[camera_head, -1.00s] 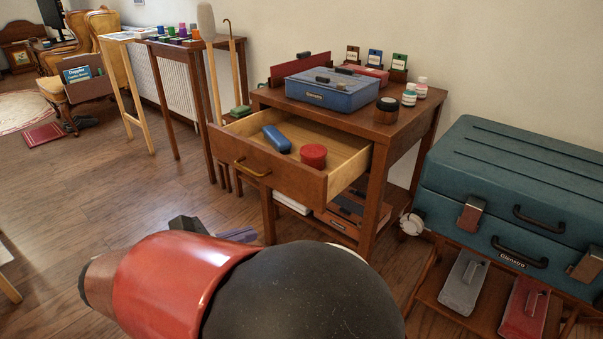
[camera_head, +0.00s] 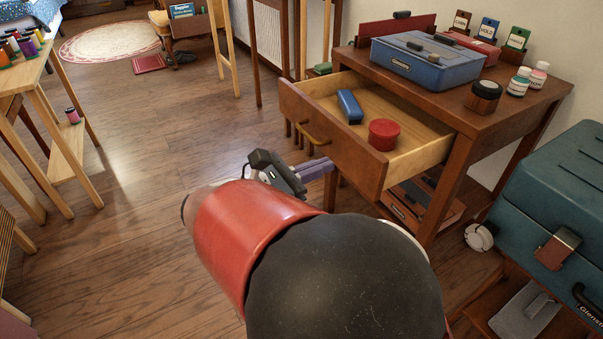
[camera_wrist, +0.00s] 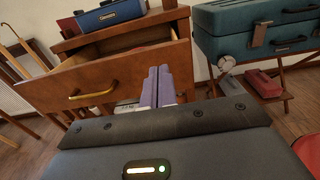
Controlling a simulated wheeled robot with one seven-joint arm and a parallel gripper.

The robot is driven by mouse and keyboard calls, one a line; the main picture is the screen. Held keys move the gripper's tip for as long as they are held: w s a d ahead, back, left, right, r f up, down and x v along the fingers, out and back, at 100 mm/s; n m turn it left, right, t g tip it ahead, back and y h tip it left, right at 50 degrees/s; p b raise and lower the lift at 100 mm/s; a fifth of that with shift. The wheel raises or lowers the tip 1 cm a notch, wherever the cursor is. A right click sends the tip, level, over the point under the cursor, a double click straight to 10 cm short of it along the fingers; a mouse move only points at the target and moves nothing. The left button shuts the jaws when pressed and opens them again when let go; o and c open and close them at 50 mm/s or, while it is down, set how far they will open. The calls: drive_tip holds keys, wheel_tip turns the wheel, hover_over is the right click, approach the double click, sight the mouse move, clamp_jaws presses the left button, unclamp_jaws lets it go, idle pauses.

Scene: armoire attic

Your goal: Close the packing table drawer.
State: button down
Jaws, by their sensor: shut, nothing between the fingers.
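The packing table (camera_head: 545,87) is a brown wooden table with its drawer (camera_head: 335,140) pulled well out. The drawer front has a brass handle (camera_head: 313,133) and also shows in the wrist view (camera_wrist: 110,76). A blue case (camera_head: 349,106) and a round red container (camera_head: 383,134) lie inside the drawer. My gripper (camera_head: 325,166) is shut and empty, just in front of and below the drawer front in the head view. In the wrist view its purple fingers (camera_wrist: 158,86) overlap the lower right part of the drawer front; I cannot tell whether they touch it.
A blue toolbox (camera_head: 425,62) and several bottles stand on the tabletop. A teal case (camera_head: 550,200) on a low stand is close on the right. A wooden rack with spools (camera_head: 30,75) is at the left. The floor (camera_head: 150,170) between is clear.

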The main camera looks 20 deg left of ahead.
sight(364, 150)
drive_tip(key=x, duration=0.7)
drive_tip(key=shift+w+d, duration=0.1)
drive_tip(key=shift+d, duration=0.05)
drive_tip(key=shift+w+d+r, duration=0.1)
drive_tip(key=shift+w+d, duration=0.35)
drive_tip(key=p+x, duration=0.3)
drive_tip(key=x, duration=1.3)
drive_tip(key=shift+w+d, duration=0.15)
drive_tip(key=shift+w, duration=0.05)
